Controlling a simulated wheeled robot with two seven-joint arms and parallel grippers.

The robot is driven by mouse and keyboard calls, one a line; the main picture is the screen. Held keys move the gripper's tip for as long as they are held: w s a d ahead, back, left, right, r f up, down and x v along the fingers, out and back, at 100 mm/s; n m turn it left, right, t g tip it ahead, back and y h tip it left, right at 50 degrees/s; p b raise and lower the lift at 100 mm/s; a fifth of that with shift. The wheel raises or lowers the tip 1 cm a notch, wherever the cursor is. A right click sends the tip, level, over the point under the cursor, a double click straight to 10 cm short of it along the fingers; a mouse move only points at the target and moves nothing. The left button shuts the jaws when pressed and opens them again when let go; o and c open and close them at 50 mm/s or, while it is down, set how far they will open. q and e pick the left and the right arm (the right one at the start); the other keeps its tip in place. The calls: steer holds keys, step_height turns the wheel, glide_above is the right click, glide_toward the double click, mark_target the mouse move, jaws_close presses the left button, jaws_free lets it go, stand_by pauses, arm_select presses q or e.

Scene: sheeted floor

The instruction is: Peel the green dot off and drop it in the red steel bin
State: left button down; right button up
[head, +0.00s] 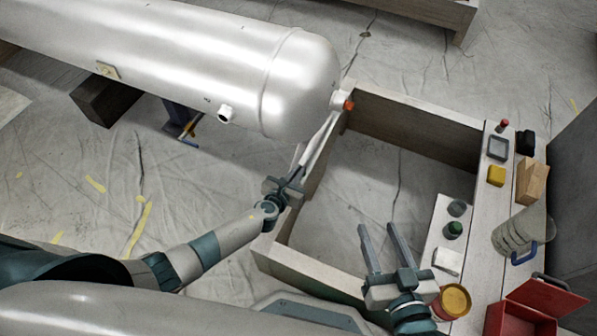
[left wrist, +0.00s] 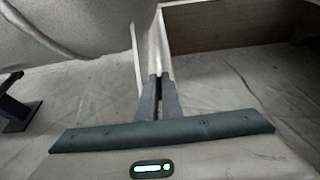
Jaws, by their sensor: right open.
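A dark green round piece (head: 453,229), possibly the green dot, sits on a white board (head: 438,242) at the right. Whether it is stuck down I cannot tell. The red steel bin (head: 522,318) stands open at the bottom right. My right gripper (head: 379,228) is open and empty, left of the white board, with its fingers over the inside of the wooden frame. My left gripper (head: 299,160) is at the frame's left board, below the tank's rounded end.
A large silver tank (head: 220,60) fills the upper left, with an orange-tipped fitting (head: 347,105). The wooden frame (head: 420,125) encloses bare sheeted floor. A yellow-rimmed tin (head: 453,301), wooden block (head: 531,182), yellow block (head: 496,175) and blue-handled item (head: 522,232) crowd the right side.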

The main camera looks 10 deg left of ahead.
arm_select(q)
steer(key=shift+r+p, duration=2.55)
stand_by(0.4)
steer(key=shift+r+p, duration=2)
steer(key=shift+d, duration=0.1)
